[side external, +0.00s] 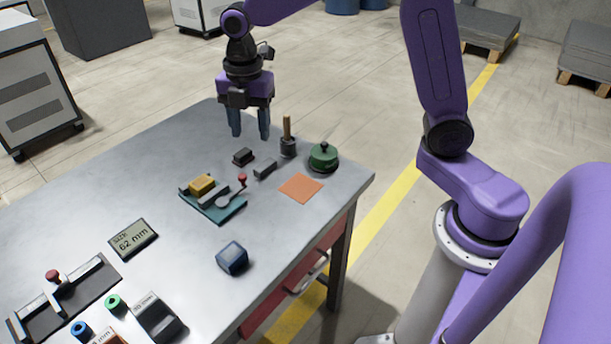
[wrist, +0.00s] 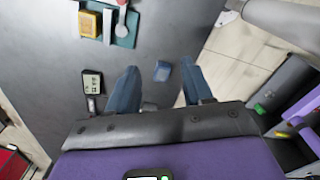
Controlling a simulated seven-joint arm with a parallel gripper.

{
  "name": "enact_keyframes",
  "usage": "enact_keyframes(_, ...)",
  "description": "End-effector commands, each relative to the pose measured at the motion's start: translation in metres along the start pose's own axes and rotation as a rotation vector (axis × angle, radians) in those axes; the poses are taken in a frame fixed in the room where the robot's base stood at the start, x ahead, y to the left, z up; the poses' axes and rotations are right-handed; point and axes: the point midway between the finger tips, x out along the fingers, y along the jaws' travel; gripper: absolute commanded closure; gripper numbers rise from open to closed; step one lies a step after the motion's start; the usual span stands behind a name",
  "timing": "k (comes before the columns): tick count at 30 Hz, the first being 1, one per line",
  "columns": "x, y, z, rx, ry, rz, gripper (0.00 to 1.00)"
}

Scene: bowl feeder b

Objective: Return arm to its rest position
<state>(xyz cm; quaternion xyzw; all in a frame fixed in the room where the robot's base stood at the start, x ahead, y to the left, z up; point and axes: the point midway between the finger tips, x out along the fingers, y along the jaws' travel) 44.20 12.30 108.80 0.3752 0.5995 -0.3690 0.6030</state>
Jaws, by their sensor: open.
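My gripper (side external: 249,124) hangs above the far end of the grey metal table (side external: 185,250) in the side view. Its two dark blue fingers are spread apart, with nothing between them. It is clear of the table top. In the wrist view my gripper (wrist: 158,88) also shows open, with a blue block (wrist: 162,71) lying on the table below, between the fingers in the picture. My arm is bent, with the hand pointing down.
The table holds a teal board (side external: 226,214) with a yellow block (side external: 202,185), a green lidded pot (side external: 323,157), a wooden-handled tool (side external: 287,138), an orange square (side external: 301,187), the blue block (side external: 232,256), and a size display (side external: 133,239).

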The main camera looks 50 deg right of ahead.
Motion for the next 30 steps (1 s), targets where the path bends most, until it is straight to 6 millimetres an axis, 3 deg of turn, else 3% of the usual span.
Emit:
enact_keyframes(9, -0.008, -0.104, -0.049, 0.349, 0.006, 0.007, 0.49)
enact_keyframes(21, 0.004, -0.238, -0.065, 0.780, 0.020, 0.007, 0.49)
enact_keyframes(25, 0.010, -0.265, -0.063, 0.874, 0.022, 0.005, 0.49)
enact_keyframes(30, 0.013, -0.280, -0.061, 0.930, 0.024, 0.004, 0.49)
